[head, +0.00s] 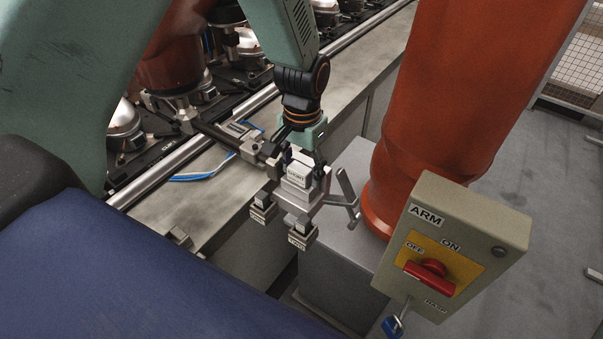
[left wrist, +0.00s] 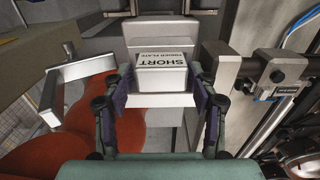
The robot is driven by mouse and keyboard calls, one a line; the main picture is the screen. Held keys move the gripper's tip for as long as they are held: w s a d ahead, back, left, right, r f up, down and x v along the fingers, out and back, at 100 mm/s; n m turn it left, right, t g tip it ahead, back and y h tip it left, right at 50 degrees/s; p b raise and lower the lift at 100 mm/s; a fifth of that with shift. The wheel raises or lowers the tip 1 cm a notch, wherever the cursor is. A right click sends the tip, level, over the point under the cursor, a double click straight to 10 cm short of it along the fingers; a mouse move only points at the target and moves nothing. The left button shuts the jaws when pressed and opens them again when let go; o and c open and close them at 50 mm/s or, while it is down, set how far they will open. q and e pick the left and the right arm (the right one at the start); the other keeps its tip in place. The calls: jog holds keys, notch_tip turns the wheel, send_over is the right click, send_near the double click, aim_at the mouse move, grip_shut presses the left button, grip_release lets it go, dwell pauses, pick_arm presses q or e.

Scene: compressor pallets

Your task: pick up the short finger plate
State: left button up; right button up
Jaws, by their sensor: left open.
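The short finger plate (head: 298,175) is a pale block labelled "SHORT", seated on a grey metal holder (head: 292,196) beside the bench. In the left wrist view the short finger plate (left wrist: 163,72) is straight ahead, with its label upside down. My left gripper (head: 303,168) is open above the holder, with dark fingers on either side of the block. In the left wrist view my left gripper (left wrist: 160,92) has one finger at each side of the plate. I cannot tell whether the fingers touch it. My right gripper is not in view.
A grey switch box (head: 455,245) marked "ARM" with a red handle stands at the right. A thick orange column (head: 450,100) rises beside it. Two labelled blocks hang below the holder. A bent metal bracket (head: 345,195) juts from the right. A conveyor with compressors runs behind.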

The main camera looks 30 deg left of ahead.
aim_at(301, 166)
pick_arm(q)
jog(key=shift+s+a, duration=0.15)
jog(key=shift+s, duration=0.05)
jog(key=shift+c, duration=0.2)
jog(key=shift+c, duration=0.7)
jog(key=shift+w, duration=0.15)
jog(key=c, duration=0.9)
jog(key=shift+r, duration=0.1)
jog(key=shift+w+r, duration=0.1)
jog(key=shift+r, duration=0.25)
notch_tip(301, 166, up, 9)
jog(key=shift+r+b, duration=0.1)
jog(key=shift+b, duration=0.35)
